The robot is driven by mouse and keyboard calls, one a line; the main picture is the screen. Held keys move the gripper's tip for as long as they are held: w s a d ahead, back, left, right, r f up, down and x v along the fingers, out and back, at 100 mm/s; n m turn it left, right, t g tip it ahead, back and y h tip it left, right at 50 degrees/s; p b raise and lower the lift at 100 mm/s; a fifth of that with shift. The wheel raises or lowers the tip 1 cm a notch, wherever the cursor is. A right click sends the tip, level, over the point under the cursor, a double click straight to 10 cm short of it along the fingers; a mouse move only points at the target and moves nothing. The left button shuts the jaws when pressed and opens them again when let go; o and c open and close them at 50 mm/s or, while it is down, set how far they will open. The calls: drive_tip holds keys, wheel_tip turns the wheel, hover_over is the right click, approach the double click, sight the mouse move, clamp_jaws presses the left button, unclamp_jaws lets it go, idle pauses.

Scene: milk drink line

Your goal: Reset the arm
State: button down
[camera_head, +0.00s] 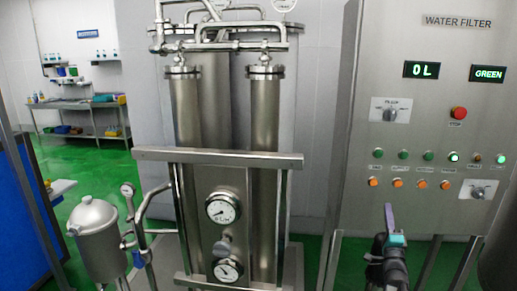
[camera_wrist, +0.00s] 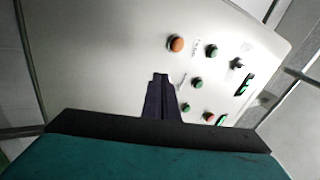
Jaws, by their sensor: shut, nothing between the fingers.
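My gripper (camera_head: 389,210) shows at the lower right of the head view, in front of the water filter's control panel (camera_head: 368,140). Its dark fingers point up and are shut with nothing between them. In the wrist view the shut fingers (camera_wrist: 160,80) stick out over the dark gripper body, with the panel (camera_wrist: 100,60) tilted behind them. The fingers appear apart from the panel, but the exact gap cannot be told.
The panel carries a red stop button (camera_head: 459,113), two rotary switches (camera_head: 390,110), orange buttons and small lamps. Steel filter columns (camera_head: 264,150) with gauges (camera_head: 222,208) stand left of it. A metal rail (camera_head: 218,158) crosses them. A shelf table (camera_head: 75,104) stands far left.

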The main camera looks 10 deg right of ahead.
drive_tip(key=w+a+f+n+g+y, duration=0.1)
drive_tip(key=w+a+f+g+y, duration=0.15)
drive_tip(key=a+f, duration=0.8)
drive_tip(key=w+a+f+n+g+y, duration=0.15)
drive_tip(key=w+a+f, duration=0.25)
drive_tip(key=a+f, duration=0.65)
drive_tip(key=s+a+f+n+g+y, duration=0.2)
drive_tip(key=s+a+f+g, duration=0.2)
drive_tip(key=a+f, duration=0.6)
drive_tip(key=s+a+f+n+g+y, duration=0.25)
drive_tip(key=s+a+f, duration=0.2)
drive_tip(key=f, duration=0.85)
drive_tip(key=s+a+f+n+g, duration=0.3)
drive_tip(key=s+a+f+g, duration=0.1)
drive_tip(key=s+f, duration=0.4)
drive_tip(key=s+a+f+n+g, duration=0.3)
drive_tip(key=s+a+f+g, duration=0.15)
drive_tip(key=s, duration=0.55)
drive_tip(key=s+a+r+n+g, duration=0.1)
drive_tip(key=s+n+g, duration=0.7)
drive_tip(key=s, duration=1.3)
drive_tip(key=shift+s+a+r+n+y+b, duration=0.15)
drive_tip(key=shift+s+a+n+y+b, duration=0.15)
drive_tip(key=shift+n+y+b, duration=0.1)
